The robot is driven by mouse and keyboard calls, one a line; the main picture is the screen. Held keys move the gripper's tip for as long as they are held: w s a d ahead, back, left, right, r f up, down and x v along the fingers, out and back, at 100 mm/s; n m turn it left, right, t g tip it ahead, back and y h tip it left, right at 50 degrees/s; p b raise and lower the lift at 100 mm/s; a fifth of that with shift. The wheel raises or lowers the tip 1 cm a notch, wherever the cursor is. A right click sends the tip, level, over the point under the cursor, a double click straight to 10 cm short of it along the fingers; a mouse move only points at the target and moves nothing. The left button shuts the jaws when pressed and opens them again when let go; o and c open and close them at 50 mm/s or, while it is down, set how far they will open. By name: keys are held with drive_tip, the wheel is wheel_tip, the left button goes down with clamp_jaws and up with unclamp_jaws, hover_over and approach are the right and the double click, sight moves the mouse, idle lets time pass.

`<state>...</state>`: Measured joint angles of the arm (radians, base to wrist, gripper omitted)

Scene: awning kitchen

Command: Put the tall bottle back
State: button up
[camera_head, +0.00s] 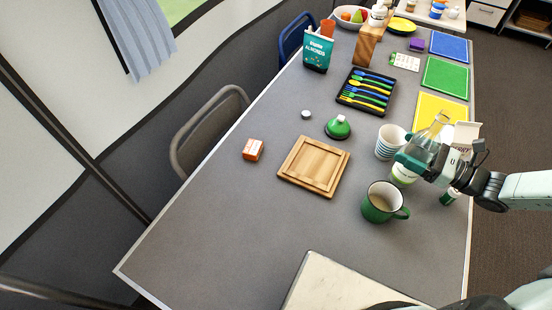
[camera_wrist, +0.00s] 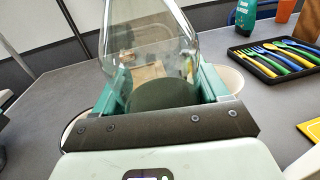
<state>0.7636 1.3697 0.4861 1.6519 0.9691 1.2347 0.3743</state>
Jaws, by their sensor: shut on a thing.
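The tall bottle is a clear glass bottle with a narrowing neck (camera_head: 438,124), at the right side of the table in the head view. My gripper (camera_head: 414,158) is shut on it, with green fingers on either side of its body. The bottle leans to the right in the head view. In the wrist view, the clear bottle (camera_wrist: 150,32) rises between the fingers of the gripper (camera_wrist: 165,92). Its base is hidden, so I cannot tell whether it touches the table.
A white carton (camera_head: 468,133) is just behind the gripper. A wooden board (camera_head: 313,167) lies left. The table's left front is clear.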

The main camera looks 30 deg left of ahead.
wheel_tip(320, 180, up, 14)
drive_tip(key=shift+f, duration=0.15)
drive_tip(key=s+a+n+g, duration=0.2)
drive_tip(key=s+a+g, duration=0.15)
drive_tip(key=a, duration=0.75)
drive_tip(key=s+a+n+g, duration=0.25)
drive_tip(key=s+a, duration=0.25)
drive_tip(key=a, duration=0.5)
drive_tip(key=s+a+n+g, duration=0.1)
drive_tip(key=s+a+g, duration=0.25)
drive_tip(key=a, duration=0.75)
drive_tip(key=s+a+n+g+h, duration=0.2)
drive_tip(key=s+a, duration=0.6)
drive_tip(key=s, duration=0.3)
wheel_tip(320, 180, down, 15)
drive_tip(key=shift+w, duration=0.25)
drive_tip(key=shift+f, duration=0.1)
drive_tip(key=o, duration=1.2)
